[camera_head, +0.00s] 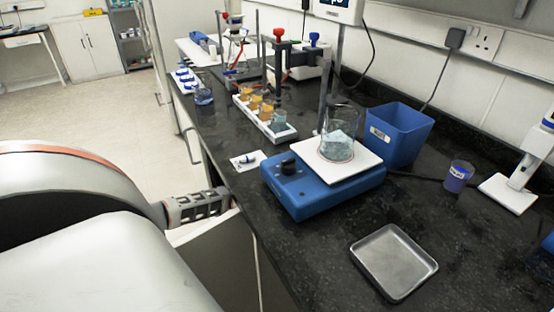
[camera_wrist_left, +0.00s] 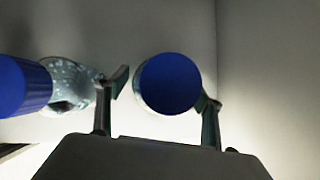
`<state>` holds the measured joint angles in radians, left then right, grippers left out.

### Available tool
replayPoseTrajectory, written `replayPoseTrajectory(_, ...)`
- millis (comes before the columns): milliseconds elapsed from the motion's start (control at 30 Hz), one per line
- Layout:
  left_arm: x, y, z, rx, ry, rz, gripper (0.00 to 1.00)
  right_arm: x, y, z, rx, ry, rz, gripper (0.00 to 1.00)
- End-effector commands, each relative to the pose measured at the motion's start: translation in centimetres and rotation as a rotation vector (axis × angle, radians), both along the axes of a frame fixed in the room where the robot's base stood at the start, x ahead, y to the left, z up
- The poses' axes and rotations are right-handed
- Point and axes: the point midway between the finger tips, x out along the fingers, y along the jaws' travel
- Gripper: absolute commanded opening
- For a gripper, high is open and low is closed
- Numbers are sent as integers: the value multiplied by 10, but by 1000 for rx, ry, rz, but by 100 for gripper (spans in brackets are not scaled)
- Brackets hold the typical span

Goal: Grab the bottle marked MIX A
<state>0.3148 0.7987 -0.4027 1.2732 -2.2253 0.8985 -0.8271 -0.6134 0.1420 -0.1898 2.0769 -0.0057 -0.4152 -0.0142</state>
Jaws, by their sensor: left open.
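In the left wrist view a blue round cap (camera_wrist_left: 170,83) on a pale container lies between the two fingers of my left gripper (camera_wrist_left: 163,90). The fingers are open, one on each side; the right finger is very close to the container, and I cannot tell if it touches. A second container with a blue cap (camera_wrist_left: 22,87) and a speckled, clear-looking body (camera_wrist_left: 68,84) is at the left, outside the left finger. No MIX A label is readable on either. In the head view my left arm reaches down to the bench's front side, where its fingers are hidden.
Pale walls (camera_wrist_left: 265,80) close in around the containers. On the dark bench stand a blue stirrer (camera_head: 320,195) with a beaker (camera_head: 338,143), a blue bin (camera_head: 398,135), a metal tray (camera_head: 393,262) and a rack of amber bottles (camera_head: 264,114).

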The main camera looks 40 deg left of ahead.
Motion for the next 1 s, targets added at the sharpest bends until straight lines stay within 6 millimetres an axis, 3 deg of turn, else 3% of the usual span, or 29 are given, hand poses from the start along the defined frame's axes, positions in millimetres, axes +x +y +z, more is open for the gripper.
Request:
replayPoseTrajectory(233, 2, 1, 1, 1, -2, 1, 64, 2, -1, 2, -1, -5, -1, 40)
replayPoseTrajectory(433, 1, 0, 0, 0, -1, 0, 13, 2, -1, 2, -1, -5, -1, 40)
replayPoseTrajectory(767, 2, 1, 3, 1, -4, 1, 13, 2, -1, 2, -1, -5, -1, 40)
replayPoseTrajectory(1000, 3, 1, 24, 3, -8, -1, 13, 6, -1, 9, 1, -15, -2, 40)
